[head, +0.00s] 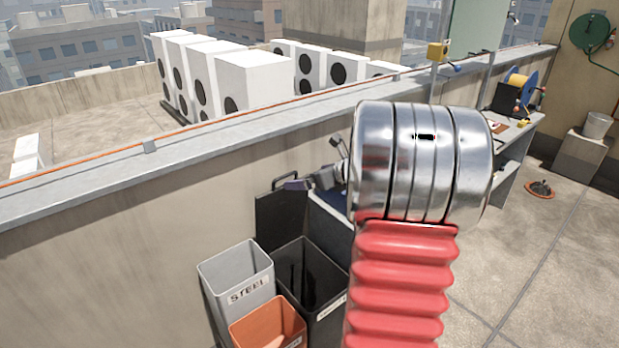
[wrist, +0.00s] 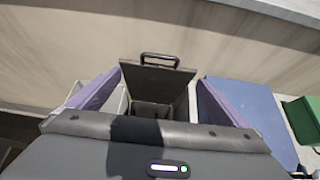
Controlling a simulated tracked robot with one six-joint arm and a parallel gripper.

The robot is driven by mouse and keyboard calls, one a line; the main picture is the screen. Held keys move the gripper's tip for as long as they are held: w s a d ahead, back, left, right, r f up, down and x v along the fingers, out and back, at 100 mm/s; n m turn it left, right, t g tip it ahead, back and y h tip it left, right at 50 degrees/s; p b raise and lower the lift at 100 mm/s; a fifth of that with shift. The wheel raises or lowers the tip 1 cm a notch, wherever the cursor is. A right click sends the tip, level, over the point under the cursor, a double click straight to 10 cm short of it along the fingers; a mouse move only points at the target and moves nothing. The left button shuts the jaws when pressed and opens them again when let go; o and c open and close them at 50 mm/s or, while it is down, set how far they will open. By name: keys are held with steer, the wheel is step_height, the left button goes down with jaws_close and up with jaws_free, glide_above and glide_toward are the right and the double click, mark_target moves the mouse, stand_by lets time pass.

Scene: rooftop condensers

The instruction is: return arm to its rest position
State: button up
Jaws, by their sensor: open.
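My arm crosses the middle of the head view, with a red ribbed sleeve and a large silver joint. My gripper (head: 298,184) shows small, left of that joint and partly hidden by it. It is over the bin area beside the parapet wall. In the wrist view my gripper (wrist: 158,104) has two purple-padded fingers spread wide apart. A dark bin with an upright handled panel (wrist: 158,78) shows between and beyond them. Nothing is held between the fingers.
A grey STEEL bin (head: 237,278), an orange bin (head: 268,325) and a black bin (head: 318,298) stand below my gripper. The parapet (head: 130,240) runs behind. A workbench (head: 515,135) is at right. A blue surface (wrist: 245,100) lies right of my gripper.

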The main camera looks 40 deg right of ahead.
stand_by(0.4)
steer(key=s+a+f+n+g+y, duration=0.25)
steer(key=s+a+n, duration=0.25)
steer(key=a+n, duration=0.5)
steer(key=s+a+f+n+g+y, duration=0.15)
steer(key=s+a+n+g, duration=0.35)
steer(key=a+n, duration=0.5)
steer(key=s+a+r+n+h, duration=0.1)
steer(key=s+a+r+n, duration=0.2)
steer(key=s+a+n, duration=0.4)
steer(key=s+a+r+n+t+h, duration=0.1)
steer(key=s+a+r+n, duration=0.3)
steer(key=a+n, duration=0.5)
steer(key=s+a+h, duration=0.1)
steer(key=s+a, duration=0.1)
steer(key=a, duration=0.1)
steer(key=shift+s+a+r+n, duration=0.2)
steer(key=shift+s+a+n, duration=0.1)
steer(key=shift+s+n, duration=0.1)
